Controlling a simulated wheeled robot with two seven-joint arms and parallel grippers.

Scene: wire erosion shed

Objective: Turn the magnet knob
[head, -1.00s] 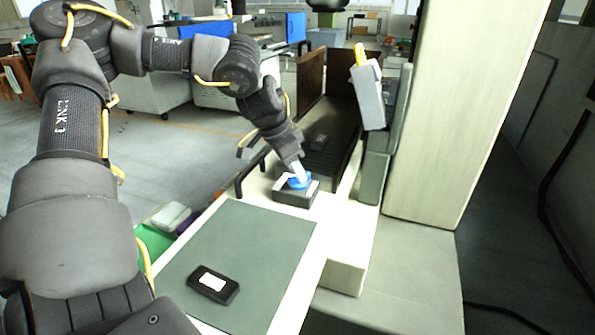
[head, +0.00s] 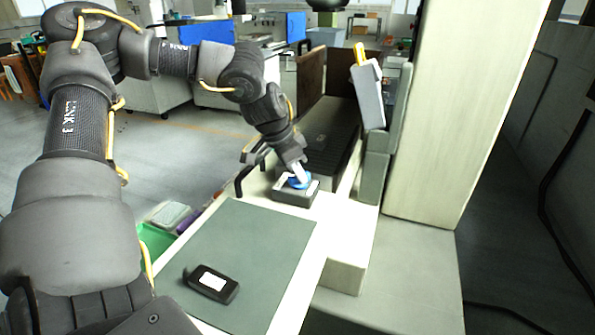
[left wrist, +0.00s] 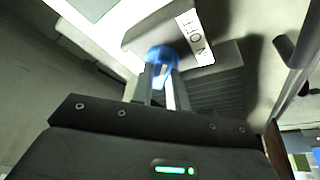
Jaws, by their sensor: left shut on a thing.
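The magnet knob (head: 299,181) is blue and sits on top of a small dark block (head: 290,195) with a pale top, at the far end of the bench. In the left wrist view the knob (left wrist: 161,58) lies between my fingertips, and a white label (left wrist: 194,38) beside it reads "OFF" and, partly cut off, seemingly "ON". My left gripper (head: 299,174) comes down on the knob from above and is shut on it. Its fingers (left wrist: 162,80) hide part of the knob. My right gripper is not in view.
A grey-green mat (head: 250,240) covers the near bench, with a black device (head: 212,284) on it. A dark tray (head: 332,150) lies behind the block. A grey unit (head: 369,95) and a pale column (head: 465,110) stand to the right. A green bin (head: 157,240) is at left.

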